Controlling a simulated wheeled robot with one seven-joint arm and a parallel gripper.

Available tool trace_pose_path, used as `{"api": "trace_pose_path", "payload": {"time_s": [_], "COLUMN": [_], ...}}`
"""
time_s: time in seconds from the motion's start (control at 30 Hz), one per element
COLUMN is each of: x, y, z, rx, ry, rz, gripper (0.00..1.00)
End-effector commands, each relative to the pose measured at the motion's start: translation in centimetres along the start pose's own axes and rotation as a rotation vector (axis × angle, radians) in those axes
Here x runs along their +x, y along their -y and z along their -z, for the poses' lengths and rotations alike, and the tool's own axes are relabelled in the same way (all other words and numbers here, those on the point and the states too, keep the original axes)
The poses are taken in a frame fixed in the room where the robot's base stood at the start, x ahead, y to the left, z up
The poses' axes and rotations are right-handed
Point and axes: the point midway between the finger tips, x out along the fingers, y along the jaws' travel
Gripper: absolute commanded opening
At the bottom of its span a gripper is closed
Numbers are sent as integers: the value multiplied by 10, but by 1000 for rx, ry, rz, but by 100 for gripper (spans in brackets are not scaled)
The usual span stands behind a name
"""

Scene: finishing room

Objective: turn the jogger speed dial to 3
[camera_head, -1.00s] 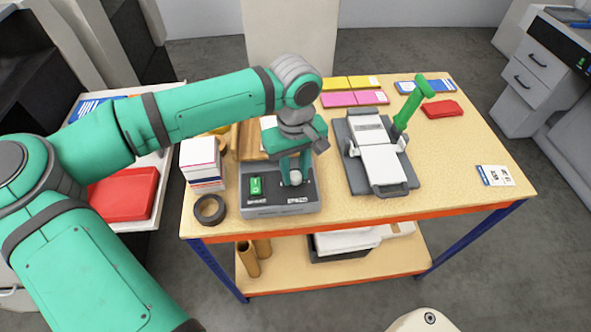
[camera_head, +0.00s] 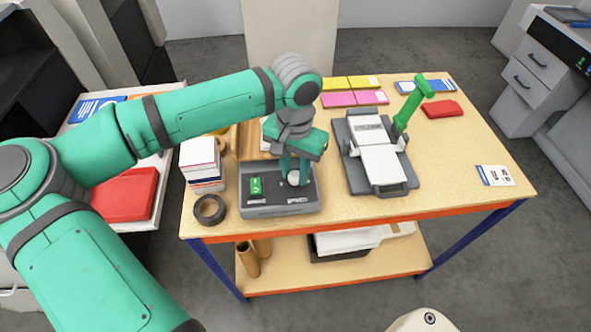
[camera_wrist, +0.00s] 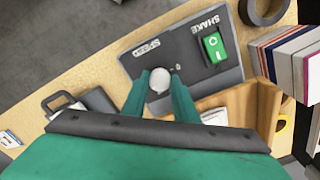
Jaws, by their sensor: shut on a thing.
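The jogger (camera_head: 262,208) is a grey box near the front left of the wooden table. Its panel carries a green rocker switch (camera_head: 256,187) labelled SHAKE, which also shows in the wrist view (camera_wrist: 213,46). The pale round speed dial (camera_head: 293,178) sits to the right of the switch, and in the wrist view (camera_wrist: 159,79) it lies by the SPEED label. My gripper (camera_head: 294,181) points down over the panel, its two green fingers shut on the dial from both sides, as the wrist view (camera_wrist: 159,90) shows. The dial's numbers and pointer cannot be read.
A stack of paper blocks (camera_head: 202,165) and a dark tape roll (camera_head: 209,209) stand left of the jogger. A grey press with a green lever (camera_head: 411,103) stands to the right. A card (camera_head: 495,175) lies on the clear right side of the table.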

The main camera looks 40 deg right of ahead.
Motion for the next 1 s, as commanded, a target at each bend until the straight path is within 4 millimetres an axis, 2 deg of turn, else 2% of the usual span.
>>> {"api": "trace_pose_path", "payload": {"time_s": [0.4, 0.9, 0.93, 1.0], "x": [0, 0, 0, 0], "y": [-2, -2, -2, -2], "z": [-1, -1, -1, -1], "rx": [167, 183, 183, 183], "ry": [1, 2, 2, 1], "rz": [-3, -3, -3, -3], "gripper": [4, 4, 31, 45]}}
